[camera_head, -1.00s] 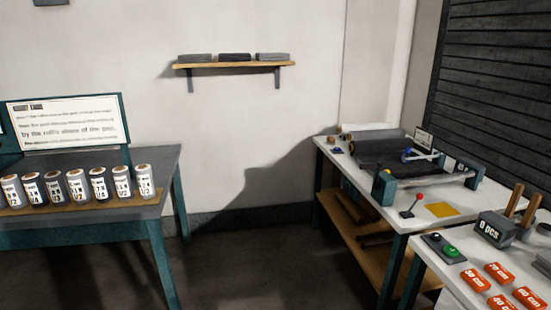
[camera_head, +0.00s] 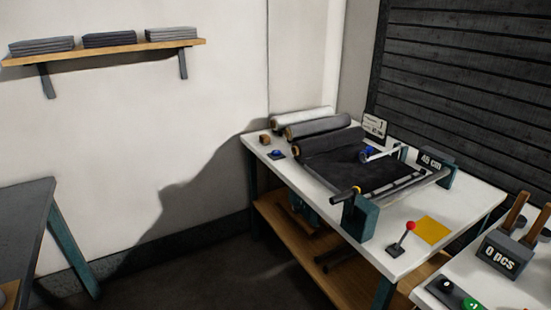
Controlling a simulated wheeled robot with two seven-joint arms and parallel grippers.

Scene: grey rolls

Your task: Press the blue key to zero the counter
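A blue button (camera_head: 277,154) on a small dark base sits at the left back of the white table. A second blue part (camera_head: 367,155) sits on the roll machine, by a white bar. I cannot tell which is the blue key. A dark display (camera_head: 432,162) at the machine's right end reads about "45 cm". Neither of my grippers is in view.
Grey rolls (camera_head: 318,127) lie at the back of the white table (camera_head: 462,207). A red-knobbed lever (camera_head: 410,226) and a yellow pad (camera_head: 433,230) are near its front. A green button (camera_head: 471,304) is at lower right. Floor (camera_head: 200,280) is open at left.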

